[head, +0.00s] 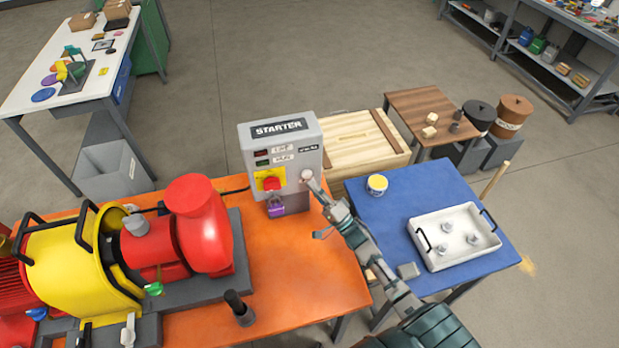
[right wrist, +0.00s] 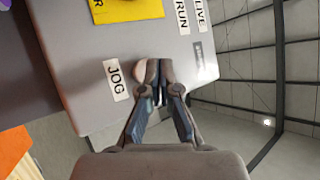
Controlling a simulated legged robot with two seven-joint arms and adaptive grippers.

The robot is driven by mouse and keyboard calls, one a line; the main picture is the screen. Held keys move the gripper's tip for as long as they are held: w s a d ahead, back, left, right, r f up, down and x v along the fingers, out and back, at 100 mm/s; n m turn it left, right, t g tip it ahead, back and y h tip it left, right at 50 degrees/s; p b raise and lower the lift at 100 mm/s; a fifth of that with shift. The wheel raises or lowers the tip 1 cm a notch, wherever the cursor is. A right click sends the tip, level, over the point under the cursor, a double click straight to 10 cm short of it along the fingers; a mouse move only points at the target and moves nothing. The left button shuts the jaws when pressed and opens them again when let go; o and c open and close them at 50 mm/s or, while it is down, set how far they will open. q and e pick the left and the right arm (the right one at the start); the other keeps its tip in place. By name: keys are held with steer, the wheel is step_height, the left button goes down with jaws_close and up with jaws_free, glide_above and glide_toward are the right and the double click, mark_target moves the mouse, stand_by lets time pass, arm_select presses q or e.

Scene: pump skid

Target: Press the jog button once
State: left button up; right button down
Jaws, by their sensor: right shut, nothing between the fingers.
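The grey starter box (head: 249,147) stands upright at the back of the orange bench. The pale round jog button (head: 306,174) is on its front, at the right side. In the right wrist view the button (right wrist: 140,70) shows beside the JOG label (right wrist: 117,80), partly hidden by my fingertips. My right gripper (head: 315,186) is shut and empty, with its tips at the button; in the right wrist view the tips (right wrist: 158,68) overlap it. I cannot tell whether they touch it or whether it is pushed in. My left gripper is not in view.
A red emergency knob (head: 271,184) on a yellow plate and a purple padlock (head: 276,206) sit left of the button. A red and yellow pump (head: 205,235) fills the bench's left. A blue table (head: 385,220) with a white tray (head: 440,262) stands right.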

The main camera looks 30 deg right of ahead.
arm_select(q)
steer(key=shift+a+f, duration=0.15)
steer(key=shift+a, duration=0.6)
arm_select(e)
steer(key=shift+w+a+r, duration=0.15)
steer(key=shift+w+a, duration=0.1)
steer(key=shift+a, duration=0.15)
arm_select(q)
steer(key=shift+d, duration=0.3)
arm_select(e)
steer(key=shift+d, duration=0.35)
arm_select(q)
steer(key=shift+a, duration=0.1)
arm_select(e)
steer(key=shift+a, duration=0.3)
steer(key=shift+d, duration=0.15)
steer(key=shift+w+d, duration=0.2)
steer(key=shift+w, duration=0.15)
